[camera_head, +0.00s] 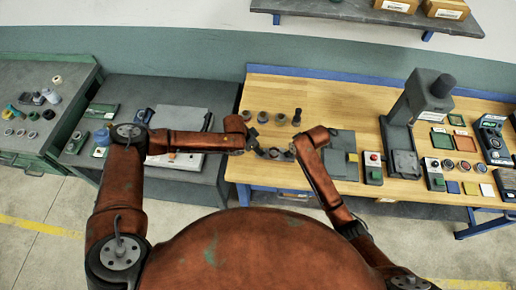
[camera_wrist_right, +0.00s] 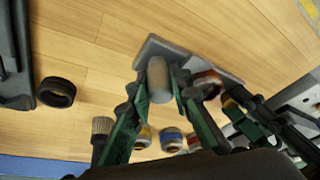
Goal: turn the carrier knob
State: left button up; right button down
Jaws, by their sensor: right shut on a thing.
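The carrier knob (camera_wrist_right: 158,80), a grey rounded cylinder, stands up from a flat grey plate (camera_wrist_right: 225,72) in the right wrist view. My right gripper (camera_wrist_right: 164,88) has its green fingers on either side of the knob and is shut on it. In the head view my right gripper (camera_head: 288,155) is low over the front of the wooden bench, where the knob is hard to make out. My left gripper (camera_head: 253,143) is close beside it. In the wrist view a reddish-brown round part (camera_wrist_right: 207,84) lies near the left gripper's dark fingers; whether they hold it is unclear.
Several small ring-like parts (camera_head: 263,117) stand behind the grippers on the wooden bench (camera_head: 350,100). A dark ring (camera_wrist_right: 56,92) and a brush (camera_wrist_right: 102,126) show in the wrist view. A tall grey press (camera_head: 400,125) stands at right, beside a control box (camera_head: 373,168).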

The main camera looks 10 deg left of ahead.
pick_arm(q)
jog(key=shift+w+a+m, duration=0.1)
jog(key=shift+m, duration=0.2)
jog(key=m, duration=0.2)
jog(key=m+g, duration=0.1)
jog(key=shift+w+m+g+h, duration=0.1)
jog(key=shift+m+g+h, duration=0.2)
jog(key=shift+m+h, duration=0.1)
jog(key=m+g, duration=0.1)
jog(key=m, duration=0.3)
jog(key=shift+w+g, duration=0.1)
jog(key=shift+g, duration=0.3)
jog(key=m, duration=0.2)
jog(key=m+g, duration=0.1)
jog(key=m, duration=0.2)
jog(key=shift+g, duration=0.3)
jog(key=shift+w+m+g+y, duration=0.15)
jog(key=shift+m+g+y, duration=0.45)
jog(key=shift+m, duration=1.3)
jog(key=o, duration=1.2)
jog(key=shift+c, duration=0.2)
